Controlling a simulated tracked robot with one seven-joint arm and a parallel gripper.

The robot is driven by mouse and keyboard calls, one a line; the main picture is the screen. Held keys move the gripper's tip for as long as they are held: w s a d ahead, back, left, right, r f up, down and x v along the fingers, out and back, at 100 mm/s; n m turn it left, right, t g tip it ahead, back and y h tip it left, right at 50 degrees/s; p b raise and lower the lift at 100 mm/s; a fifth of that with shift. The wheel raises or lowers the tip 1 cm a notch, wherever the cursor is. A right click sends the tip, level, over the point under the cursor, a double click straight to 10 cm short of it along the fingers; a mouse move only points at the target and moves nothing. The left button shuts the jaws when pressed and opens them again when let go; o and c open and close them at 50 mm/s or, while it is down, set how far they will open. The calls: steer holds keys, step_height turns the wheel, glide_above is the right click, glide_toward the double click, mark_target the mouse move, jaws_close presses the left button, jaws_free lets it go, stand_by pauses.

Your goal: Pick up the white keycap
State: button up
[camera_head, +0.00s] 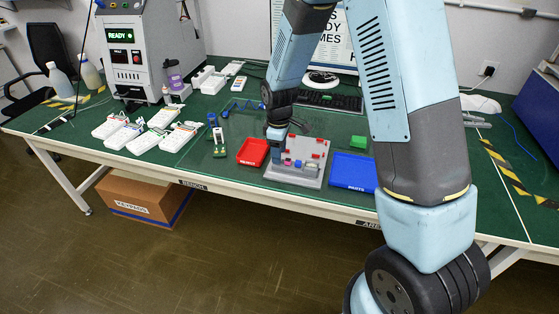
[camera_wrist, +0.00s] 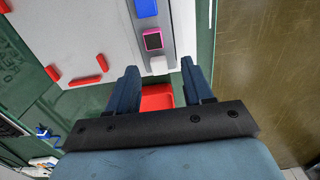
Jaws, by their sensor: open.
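The white keycap (camera_wrist: 158,65) sits on the grey strip of the fixture (camera_wrist: 90,30), at the end of a row with a pink keycap (camera_wrist: 153,40) and a blue keycap (camera_wrist: 146,8). My gripper (camera_wrist: 159,68) is open and empty, one finger on either side of the white keycap in the wrist view. I cannot tell the height gap between fingertips and keycap. In the head view my gripper (camera_head: 277,152) is at the left side of the fixture (camera_head: 292,180); the white keycap is too small to make out surely there.
A red tray (camera_head: 252,152) stands just left of the fixture and a blue tray (camera_head: 353,171) right of it. Red pieces (camera_wrist: 88,80) lie on the fixture plate. White keypad housings (camera_head: 148,140) lie on the left of the green bench.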

steer(key=shift+d+f, duration=0.1)
steer(key=shift+f, duration=0.85)
steer(key=shift+c, duration=0.5)
jaws_close()
